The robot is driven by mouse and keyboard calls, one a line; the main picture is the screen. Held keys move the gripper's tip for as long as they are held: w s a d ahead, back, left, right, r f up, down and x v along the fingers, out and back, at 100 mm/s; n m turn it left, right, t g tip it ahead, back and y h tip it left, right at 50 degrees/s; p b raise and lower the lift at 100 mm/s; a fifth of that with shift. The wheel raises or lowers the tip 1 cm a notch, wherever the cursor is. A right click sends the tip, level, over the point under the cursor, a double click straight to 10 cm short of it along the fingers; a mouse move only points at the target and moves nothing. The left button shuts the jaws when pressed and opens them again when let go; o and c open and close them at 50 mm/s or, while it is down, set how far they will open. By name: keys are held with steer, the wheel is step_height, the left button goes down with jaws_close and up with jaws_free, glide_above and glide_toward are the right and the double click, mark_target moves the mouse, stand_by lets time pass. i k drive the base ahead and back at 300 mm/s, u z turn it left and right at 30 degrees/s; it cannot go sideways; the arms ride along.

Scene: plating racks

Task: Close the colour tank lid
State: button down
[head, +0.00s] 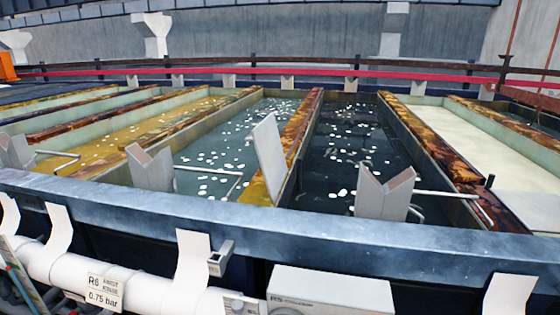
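Several open tanks lie side by side in the head view. One holds dark liquid with white floating spots (345,165). A teal one (215,150) with similar spots lies to its left, and a yellow one (150,128) lies further left. A flat pale grey panel (268,150) stands tilted on the rusty divider between the teal and dark tanks. It may be a lid, but I cannot tell. No label shows which is the colour tank. My gripper is not in view.
A blue-grey front beam (300,235) runs across the near side. V-notched grey supports (385,193) stand behind it, with another at left (150,167). A white pipe (130,285) with a "0.75 bar" label and a grey box (335,290) are in front. A red rail (300,72) crosses behind.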

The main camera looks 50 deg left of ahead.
mark_target(265, 138)
steer(key=z, duration=1.05)
steer(key=k, duration=2.7)
steer(key=u, duration=1.65)
steer(key=i, duration=0.25)
steer(key=u, duration=0.35)
